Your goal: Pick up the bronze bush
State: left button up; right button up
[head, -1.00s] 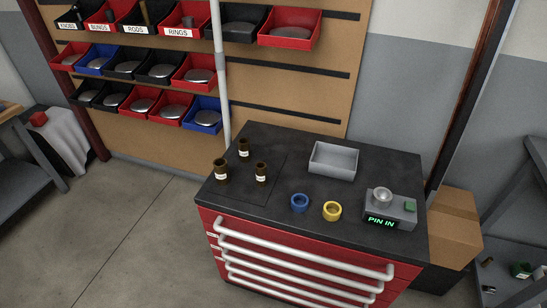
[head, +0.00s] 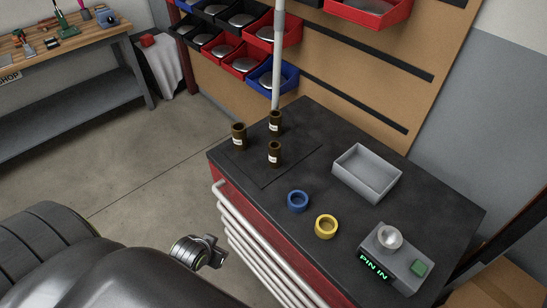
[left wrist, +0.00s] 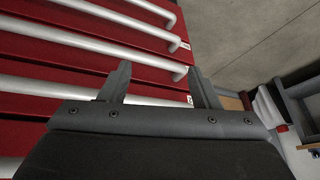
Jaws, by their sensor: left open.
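A yellow-gold ring-shaped bush (head: 326,227), the thing nearest to bronze in colour, stands on the dark top of the red drawer cabinet (head: 460,215), in front of the grey tray. A similar blue ring (head: 298,201) stands to its left. Three dark brown cylinders with white labels (head: 239,137) stand at the far left of the top. My left gripper (head: 212,252) is beside the cabinet's drawer side, left of the rings and apart from them. In the left wrist view its jaws (left wrist: 158,76) are apart and empty, facing the red drawers. My right gripper is out of view.
White drawer handles (head: 250,245) stick out close to my left gripper. A grey open tray (head: 367,172) and a scale reading "PIN IN" (head: 395,255) stand on the top. A pole (head: 279,60) and bin rack rise behind. Open floor lies to the left.

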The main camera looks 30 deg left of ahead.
pick_arm(q)
jog(key=w+d+r+m+t+h+b, duration=0.1)
jog(key=w+r+t, duration=0.3)
jog(key=r, duration=0.5)
jog(key=w+r+t, duration=0.2)
jog(key=w+r, duration=0.3)
jog(key=r, duration=0.4)
jog(key=m+t+h, duration=0.1)
jog(key=t+h, duration=0.1)
send_near(271, 154)
jog(key=b+x, duration=0.2)
jog(key=x, duration=0.4)
jog(key=shift+x, duration=0.8)
jog(key=x, duration=0.3)
jog(key=shift+w+f, duration=0.1)
jog(key=shift+w, duration=0.15)
jog(key=shift+w+f, duration=0.15)
jog(key=shift+w, duration=0.2)
grip_shut()
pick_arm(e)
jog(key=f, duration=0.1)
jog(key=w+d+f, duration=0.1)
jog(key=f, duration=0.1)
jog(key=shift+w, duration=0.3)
